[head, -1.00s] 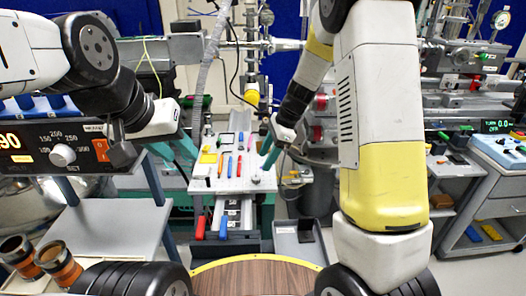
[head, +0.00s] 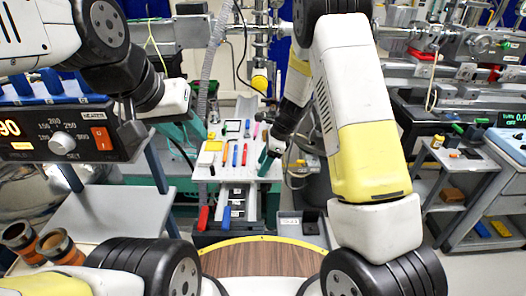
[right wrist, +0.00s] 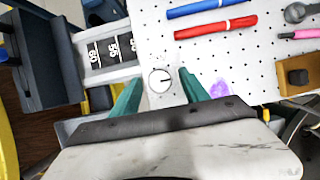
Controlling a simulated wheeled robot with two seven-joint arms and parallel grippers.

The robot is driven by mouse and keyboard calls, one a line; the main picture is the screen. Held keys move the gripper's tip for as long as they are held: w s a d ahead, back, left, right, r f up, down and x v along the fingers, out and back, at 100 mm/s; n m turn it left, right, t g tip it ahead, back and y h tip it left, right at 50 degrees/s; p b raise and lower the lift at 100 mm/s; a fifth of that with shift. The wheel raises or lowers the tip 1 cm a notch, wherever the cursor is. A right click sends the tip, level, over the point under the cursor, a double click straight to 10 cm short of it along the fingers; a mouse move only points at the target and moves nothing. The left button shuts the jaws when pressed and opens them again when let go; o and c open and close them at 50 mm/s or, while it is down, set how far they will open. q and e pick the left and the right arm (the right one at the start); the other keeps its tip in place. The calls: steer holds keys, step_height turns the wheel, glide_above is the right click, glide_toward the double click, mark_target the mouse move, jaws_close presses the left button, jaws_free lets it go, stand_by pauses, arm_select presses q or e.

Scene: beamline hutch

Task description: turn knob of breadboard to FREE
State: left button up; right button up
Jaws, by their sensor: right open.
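The breadboard (head: 215,173) is a white perforated board with tools on it, in the middle of the head view. In the right wrist view the knob (right wrist: 160,80) is a small round white dial with a short dark pointer mark, near the edge of the breadboard (right wrist: 240,62). No FREE label is readable. My right gripper (right wrist: 160,76) is open, its teal fingers on either side of the knob in the picture; contact cannot be told. In the head view my right gripper (head: 266,160) covers the knob.
Red (right wrist: 215,27) and blue (right wrist: 207,7) pens lie on the board. A brown block (right wrist: 294,75) is at its right edge. The heater box (head: 65,130) stands left, and a grey cart (head: 490,190) stands right.

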steer(key=shift+c, duration=0.4)
jaws_close()
steer(key=shift+n, duration=0.4)
steer(key=n+g, duration=0.1)
steer(key=n, duration=0.2)
steer(key=shift+w+n+g, duration=0.15)
steer(key=shift+n+g, duration=0.25)
steer(key=n+g+h, duration=0.1)
steer(key=n, duration=0.3)
steer(key=shift+w+a+n, duration=0.1)
steer(key=shift+n, duration=0.2)
steer(key=n+h, duration=0.1)
steer(key=n, duration=0.1)
steer(key=n+g, duration=0.1)
steer(key=n, duration=0.1)
steer(key=shift+a+h, duration=0.15)
steer(key=shift+h, duration=0.25)
steer(key=n, duration=0.2)
steer(key=n+h, duration=0.1)
steer(key=n, duration=0.1)
steer(key=shift+w+n+g+h, duration=0.1)
steer(key=shift+n+g+h, duration=0.2)
